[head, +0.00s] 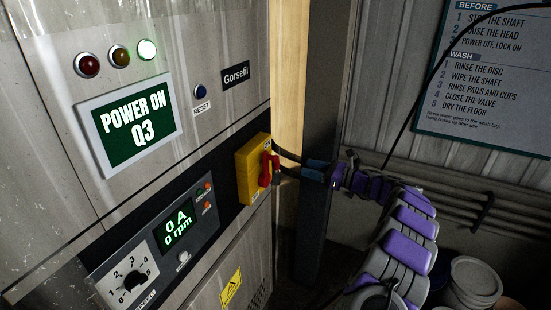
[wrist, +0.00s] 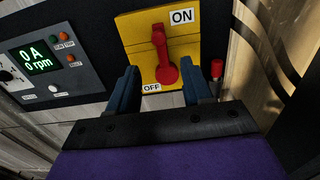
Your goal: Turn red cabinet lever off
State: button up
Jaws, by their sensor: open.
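The red lever (head: 266,170) is on a yellow switch box (head: 250,178) on the grey cabinet's front. In the wrist view, the lever (wrist: 163,60) stands nearly upright on the yellow plate (wrist: 132,38), its narrow end up and its wide round end low. An ON label (wrist: 181,17) is at upper right, an OFF label (wrist: 151,88) at lower left. My gripper (wrist: 162,82) is open, with blue fingers on either side of the lever's lower part. No contact is visible. In the head view my gripper (head: 307,168) is just right of the box.
A control panel (head: 180,226) reads 0 A, 0 rpm. A small red-topped post (wrist: 217,70) is right of the box. A dark pillar (head: 322,100) and white pails (head: 472,281) stand to the right.

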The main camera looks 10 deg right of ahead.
aim_at(276, 159)
jog(key=p+x, duration=0.1)
jog(key=x, duration=1.2)
jog(key=shift+w+a, duration=0.25)
jog(key=shift+a, duration=0.05)
jog(key=shift+c, duration=0.2)
grip_shut()
